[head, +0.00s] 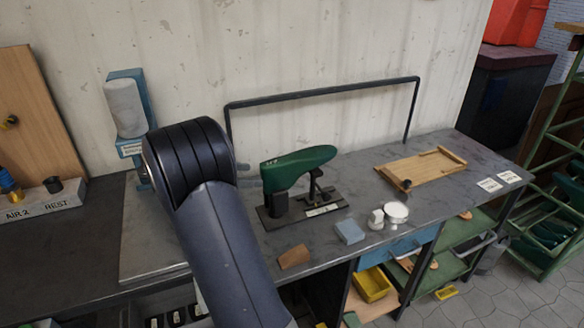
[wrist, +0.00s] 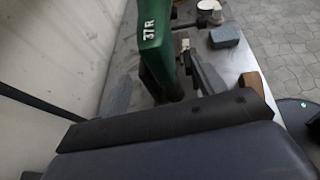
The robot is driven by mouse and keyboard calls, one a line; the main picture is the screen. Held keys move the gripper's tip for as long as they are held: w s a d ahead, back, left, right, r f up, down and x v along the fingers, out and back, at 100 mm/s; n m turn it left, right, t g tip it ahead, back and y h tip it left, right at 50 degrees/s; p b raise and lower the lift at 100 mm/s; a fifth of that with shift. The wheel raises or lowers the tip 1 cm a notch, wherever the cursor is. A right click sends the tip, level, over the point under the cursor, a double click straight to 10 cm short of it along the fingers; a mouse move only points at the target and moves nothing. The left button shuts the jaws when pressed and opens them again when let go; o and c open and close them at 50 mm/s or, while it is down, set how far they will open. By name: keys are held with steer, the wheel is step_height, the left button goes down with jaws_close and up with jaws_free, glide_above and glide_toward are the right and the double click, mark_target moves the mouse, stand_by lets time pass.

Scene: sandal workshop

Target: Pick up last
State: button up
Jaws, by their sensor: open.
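The green last (head: 297,168) is on a dark stand (head: 272,220) on the workbench, its toe pointing right in the head view. In the wrist view the last (wrist: 155,45) is close ahead, near the top, and shows the marking 37R; its upper part is cut off by the frame. My arm crosses the head view left of the last, and no jaws show there. In the wrist view my dark arm parts fill the bottom, and I cannot make out fingertips. Nothing of mine is seen touching the last.
A blue-grey block (head: 350,231), a wooden piece (head: 294,257) and a white round-topped item (head: 396,212) lie near the bench's front. A wooden board (head: 422,171) is at the right. A black rail (head: 320,92) runs behind. A dispenser (head: 124,108) stands at the left.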

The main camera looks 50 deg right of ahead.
mark_target(261, 171)
steer(key=d, duration=0.1)
steer(key=s+d, duration=0.1)
steer(key=d, duration=0.1)
steer(key=shift+s+d, duration=0.3)
steer(key=shift+d, duration=0.05)
steer(key=x, duration=0.5)
steer(key=shift+c, duration=0.3)
steer(key=shift+r, duration=0.1)
steer(key=c, duration=1)
